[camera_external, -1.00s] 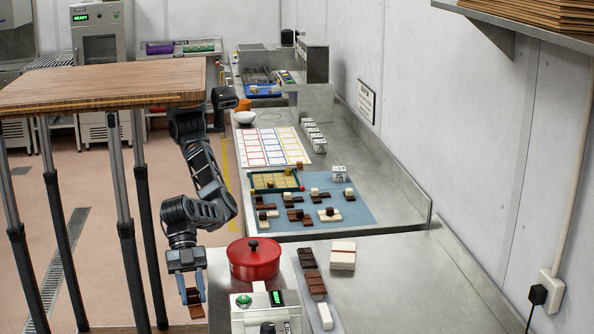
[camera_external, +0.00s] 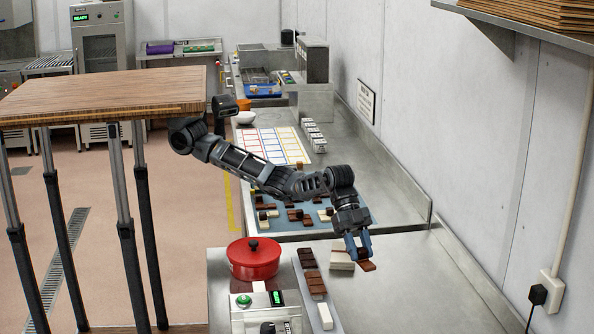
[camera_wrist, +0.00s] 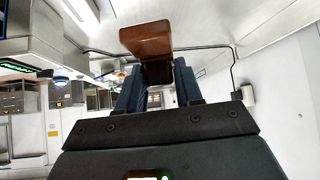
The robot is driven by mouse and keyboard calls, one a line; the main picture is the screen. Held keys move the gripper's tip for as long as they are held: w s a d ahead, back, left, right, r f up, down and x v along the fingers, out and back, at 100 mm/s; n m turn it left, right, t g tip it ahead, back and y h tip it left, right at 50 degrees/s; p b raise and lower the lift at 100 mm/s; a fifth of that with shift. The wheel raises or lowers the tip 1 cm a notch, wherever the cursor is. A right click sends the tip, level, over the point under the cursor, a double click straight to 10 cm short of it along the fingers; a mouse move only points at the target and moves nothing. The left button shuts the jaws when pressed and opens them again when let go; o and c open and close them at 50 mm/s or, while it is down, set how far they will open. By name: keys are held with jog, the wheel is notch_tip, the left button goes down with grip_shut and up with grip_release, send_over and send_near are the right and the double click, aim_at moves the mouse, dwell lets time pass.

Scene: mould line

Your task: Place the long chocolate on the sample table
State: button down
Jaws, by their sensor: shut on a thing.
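My gripper (camera_external: 359,251) is shut on a brown long chocolate (camera_external: 367,266), which sticks out below the blue fingertips. The piece also shows in the wrist view as a brown block (camera_wrist: 146,39) between the fingers. In the external view my gripper hangs over the near steel counter (camera_external: 400,290), beside a pale stacked block (camera_external: 341,260). I cannot tell how high the chocolate is above the counter. No label shows which surface is the sample table; a tall wood-topped table (camera_external: 100,85) stands at the left.
A red lidded pot (camera_external: 253,260) and a device with a green button (camera_external: 258,308) stand left of a tray (camera_external: 336,318) with dark, brown and white bars. Chocolate pieces lie on a blue mat (camera_external: 353,214) behind. The near counter's right part is clear.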

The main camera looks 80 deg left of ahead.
jog(key=w+a+f, duration=0.2)
jog(key=w+f, duration=0.1)
jog(key=f, duration=0.1)
jog(key=shift+w+a+f, duration=0.35)
jog(key=shift+f, duration=0.05)
jog(key=shift+f, duration=4.85)
jog(key=shift+f, duration=0.1)
jog(key=c, duration=0.7)
grip_release()
jog(key=shift+c, duration=0.2)
jog(key=shift+f, duration=0.1)
